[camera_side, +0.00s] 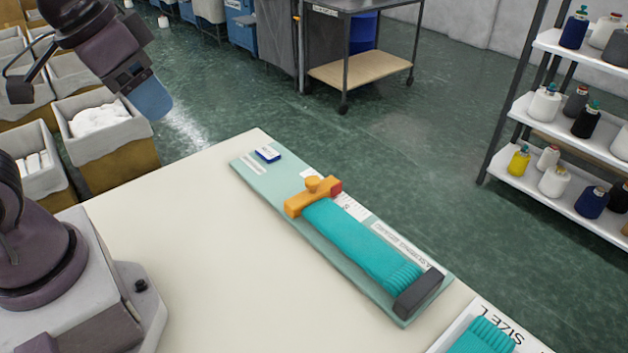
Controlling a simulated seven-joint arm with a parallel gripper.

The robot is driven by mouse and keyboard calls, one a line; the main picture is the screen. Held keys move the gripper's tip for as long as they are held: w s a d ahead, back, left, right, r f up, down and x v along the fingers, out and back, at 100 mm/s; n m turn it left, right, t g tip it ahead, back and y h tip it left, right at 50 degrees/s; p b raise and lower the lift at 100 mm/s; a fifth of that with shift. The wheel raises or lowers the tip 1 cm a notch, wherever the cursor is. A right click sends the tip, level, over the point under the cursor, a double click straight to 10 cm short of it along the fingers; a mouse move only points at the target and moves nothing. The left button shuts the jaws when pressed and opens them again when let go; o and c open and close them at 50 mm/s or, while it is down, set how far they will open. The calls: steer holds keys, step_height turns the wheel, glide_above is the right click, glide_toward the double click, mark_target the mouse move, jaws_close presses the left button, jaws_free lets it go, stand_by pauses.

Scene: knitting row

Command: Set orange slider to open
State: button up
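The orange slider (304,201) sits across the upper part of a pale green board (256,184) on the table. It has a round orange knob on top and a red end on its right side. A teal ribbed knitted strip (362,241) runs from the slider down to a dark grey block (418,293) at the board's near right end. My arm's end is at the upper left, raised well away from the slider; its fingertips cannot be made out, so whether it is open or shut does not show.
The cream table (230,270) is clear left of the board. A tray with teal knitting (484,338), labelled "SIZE L", is at the lower right edge. A small blue tag (267,154) lies on the board's far end. Bins, a cart and yarn shelves stand beyond the table.

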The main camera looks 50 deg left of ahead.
steer(key=w+f+m+g, duration=0.2)
steer(key=w+f+g, duration=0.3)
steer(key=w, duration=0.7)
steer(key=m, duration=0.7)
glide_above(313, 179)
step_height(313, 179, down, 10)
steer(key=shift+t, duration=0.3)
step_height(313, 179, down, 12)
steer(key=shift+s+f, duration=0.1)
steer(key=shift+c, duration=0.2)
jaws_close()
steer(key=a, duration=1)
steer(key=shift+a, duration=0.35)
